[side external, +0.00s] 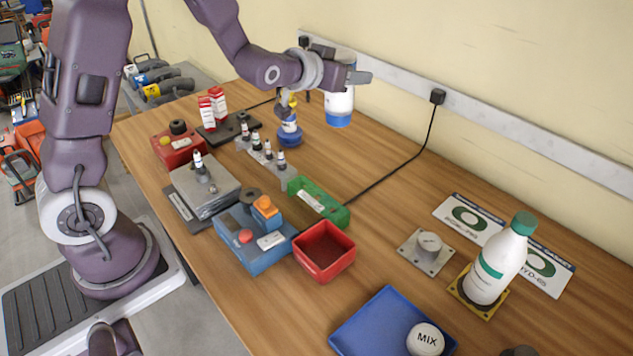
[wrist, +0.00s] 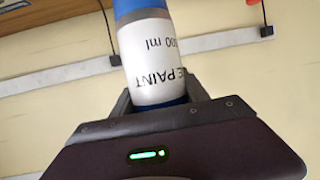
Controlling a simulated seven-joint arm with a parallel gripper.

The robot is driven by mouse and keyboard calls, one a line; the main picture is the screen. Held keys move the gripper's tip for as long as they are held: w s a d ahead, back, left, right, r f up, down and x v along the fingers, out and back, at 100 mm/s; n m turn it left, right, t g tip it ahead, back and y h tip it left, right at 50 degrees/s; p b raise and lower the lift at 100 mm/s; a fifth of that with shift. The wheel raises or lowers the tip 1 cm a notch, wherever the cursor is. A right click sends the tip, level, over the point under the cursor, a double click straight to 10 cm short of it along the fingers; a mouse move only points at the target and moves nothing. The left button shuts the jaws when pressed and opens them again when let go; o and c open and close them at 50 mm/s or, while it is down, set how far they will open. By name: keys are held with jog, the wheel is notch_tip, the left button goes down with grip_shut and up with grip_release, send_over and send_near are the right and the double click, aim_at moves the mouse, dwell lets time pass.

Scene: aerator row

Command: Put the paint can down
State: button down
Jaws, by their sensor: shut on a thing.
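The paint can (side external: 339,104) is a white cylinder with blue ends. It is held in the air in front of the wall, above the back of the wooden table. My gripper (side external: 347,77) is shut around its upper part in the side external view. In the wrist view the can (wrist: 148,60) sits between the fingers of my gripper (wrist: 160,100), and its "PAINT" and "00 ml" lettering reads upside down. The can's far end is cut off by the top of the wrist view. The can looks roughly upright.
Small bottles (side external: 256,141) and a blue-based container (side external: 289,135) stand near the back left. A red bin (side external: 325,262), blue tray (side external: 363,318), grey plate (side external: 421,260) and white bottle (side external: 494,268) stand nearer. A black cable (side external: 392,172) crosses the table; bare wood lies right of it.

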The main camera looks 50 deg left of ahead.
aim_at(349, 57)
jog(key=s+d+r, duration=0.1)
jog(key=s+r+m+h, duration=0.1)
jog(key=r, duration=0.1)
jog(key=s+d+r+h, duration=0.1)
jog(key=s+r, duration=0.1)
jog(key=shift+d+r+m, duration=0.1)
jog(key=shift+d+m, duration=0.2)
jog(key=shift+d, duration=0.05)
jog(key=w+a+n+g+y, duration=0.1)
jog(key=a+n+y, duration=0.45)
jog(key=a, duration=1.75)
jog(key=s+a+n+g+y, duration=0.2)
jog(key=s+a, duration=0.3)
jog(key=a, duration=0.4)
jog(key=s+a+n+g+y, duration=0.2)
jog(key=s+a, duration=0.3)
jog(key=a, duration=0.5)
jog(key=s+a+n+g+y, duration=0.25)
jog(key=s+a, duration=0.25)
jog(key=a, duration=0.4)
notch_tip(349, 57, down, 18)
jog(key=shift+s+a+r+t, duration=0.15)
jog(key=shift+a+r+t, duration=0.1)
jog(key=shift+t, duration=0.1)
jog(key=shift+f, duration=0.1)
